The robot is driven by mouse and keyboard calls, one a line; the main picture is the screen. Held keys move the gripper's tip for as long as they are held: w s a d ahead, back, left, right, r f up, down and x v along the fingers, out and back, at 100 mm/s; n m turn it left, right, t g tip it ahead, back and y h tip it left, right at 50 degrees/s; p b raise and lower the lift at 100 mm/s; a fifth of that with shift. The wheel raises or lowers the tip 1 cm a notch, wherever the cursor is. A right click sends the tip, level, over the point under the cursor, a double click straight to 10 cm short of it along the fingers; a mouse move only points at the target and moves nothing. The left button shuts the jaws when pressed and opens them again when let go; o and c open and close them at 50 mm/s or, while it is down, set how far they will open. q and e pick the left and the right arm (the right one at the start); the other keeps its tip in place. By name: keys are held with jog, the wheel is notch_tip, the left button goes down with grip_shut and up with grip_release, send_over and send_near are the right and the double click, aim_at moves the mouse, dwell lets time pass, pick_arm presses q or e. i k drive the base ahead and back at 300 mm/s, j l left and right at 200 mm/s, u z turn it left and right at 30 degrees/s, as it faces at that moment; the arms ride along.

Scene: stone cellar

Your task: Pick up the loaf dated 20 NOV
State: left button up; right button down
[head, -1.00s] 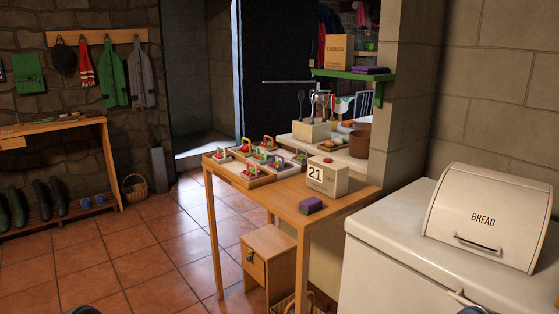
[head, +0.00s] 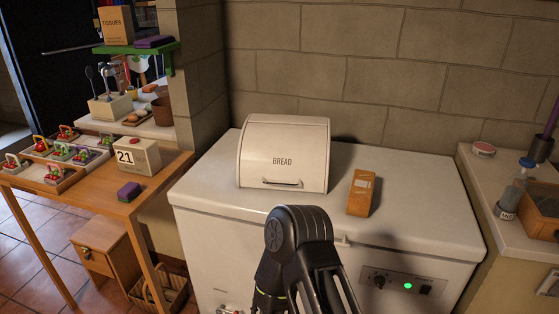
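A closed cream bread bin (head: 284,153) marked BREAD stands on the white chest freezer (head: 405,168). Its front handle is at the lower edge, and whatever is inside is hidden. An orange-brown packet (head: 361,193) with a pale label lies on the freezer lid just right of the bin. It may be a wrapped loaf, but the label is too small to read. No date 20 NOV is readable anywhere. A black link of one of my arms rises in front of the freezer. I make out neither gripper in the head view.
A wooden table (head: 133,204) at left holds small trays, a calendar block (head: 136,156) showing 21 and a purple sponge-like block (head: 129,191). A counter (head: 480,178) with a bottle and crate stands at right. The freezer lid is clear right of the packet.

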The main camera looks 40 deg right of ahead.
aim_at(360, 197)
jog(key=z, duration=1.75)
jog(key=i+z, duration=0.1)
jog(key=z, duration=0.25)
jog(key=i+z, duration=0.15)
jog(key=z, duration=0.2)
